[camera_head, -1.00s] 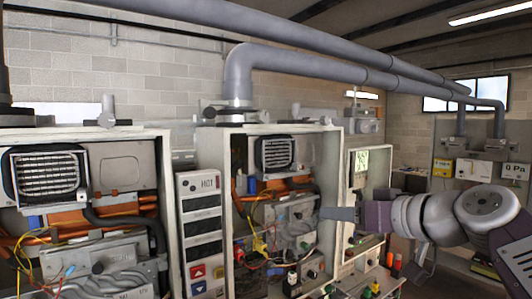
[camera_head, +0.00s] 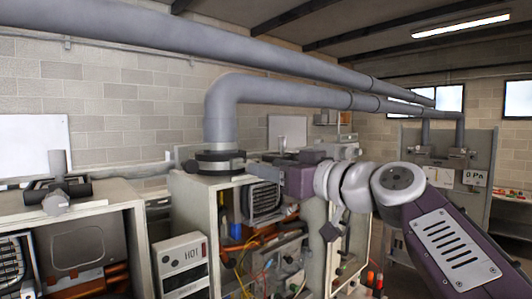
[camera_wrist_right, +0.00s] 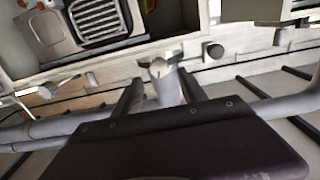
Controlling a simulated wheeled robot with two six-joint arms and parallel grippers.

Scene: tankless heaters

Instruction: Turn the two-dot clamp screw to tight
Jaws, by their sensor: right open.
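In the head view a dark clamp collar (camera_head: 220,161) wraps the foot of the thick grey pipe on the middle heater. Another clamp with a short stub (camera_head: 58,190) stands on the left heater. Dot marks are too small to read, so I cannot tell which screw is the two-dot one. My right gripper (camera_head: 268,160) is beside the middle heater's top, right of the collar. In the right wrist view the open fingers (camera_wrist_right: 157,92) have a grey pipe stub and clamp (camera_wrist_right: 160,66) showing between them, apparently beyond the tips; contact is not visible. My left gripper is out of view.
The open middle heater cabinet (camera_head: 185,215) holds a grille and wires. A control box (camera_head: 182,262) stands left of it. A grey panel (camera_head: 478,207) is at far right.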

